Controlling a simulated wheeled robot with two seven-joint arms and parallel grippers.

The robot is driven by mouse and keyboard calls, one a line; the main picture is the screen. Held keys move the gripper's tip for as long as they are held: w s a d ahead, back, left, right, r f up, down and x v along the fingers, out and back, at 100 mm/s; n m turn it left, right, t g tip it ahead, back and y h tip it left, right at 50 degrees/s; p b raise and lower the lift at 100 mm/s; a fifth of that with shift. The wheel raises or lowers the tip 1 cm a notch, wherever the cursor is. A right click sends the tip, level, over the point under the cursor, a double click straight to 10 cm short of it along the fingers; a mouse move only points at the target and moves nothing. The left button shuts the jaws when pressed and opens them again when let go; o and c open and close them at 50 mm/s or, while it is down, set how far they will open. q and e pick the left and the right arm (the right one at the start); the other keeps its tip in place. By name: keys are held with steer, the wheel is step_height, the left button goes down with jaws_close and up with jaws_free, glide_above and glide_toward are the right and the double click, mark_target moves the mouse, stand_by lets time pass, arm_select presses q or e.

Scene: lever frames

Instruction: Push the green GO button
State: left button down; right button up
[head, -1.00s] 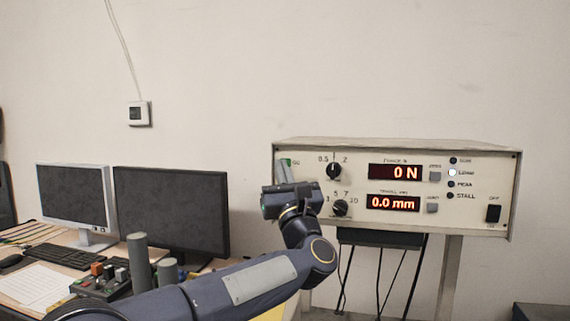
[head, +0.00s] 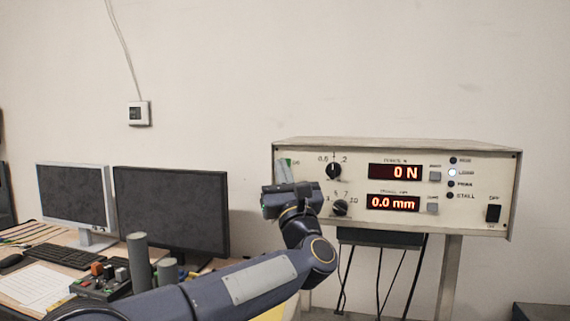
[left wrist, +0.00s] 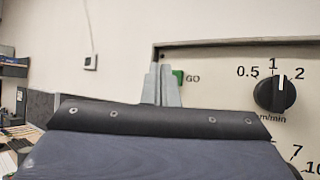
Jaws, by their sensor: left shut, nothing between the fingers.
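The green GO button (left wrist: 178,78) is on the upper left of the pale front panel of the instrument box (head: 470,220), with the label GO to its right. My left gripper (left wrist: 161,80) is shut and empty. In the left wrist view its fingertips are just left of the button and overlap its left edge. In the head view the left gripper (head: 284,168) is in front of the panel's upper left corner and largely hides the button. I cannot tell whether the fingertips touch it. The displays read 0 N and 0.0 mm, and one lamp (head: 452,172) is lit white.
An upper knob (head: 333,171) and a lower knob (head: 340,207) are right of my gripper. A black switch (head: 493,213) is at the panel's right. Two monitors (head: 170,210), a keyboard (head: 62,257) and a small control box (head: 100,284) stand on the desk at left.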

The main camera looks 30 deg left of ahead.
stand_by(0.8)
arm_select(q)
steer(key=shift+w+a+b, duration=0.1)
steer(key=shift+w+b, duration=0.35)
steer(key=shift+b, duration=0.1)
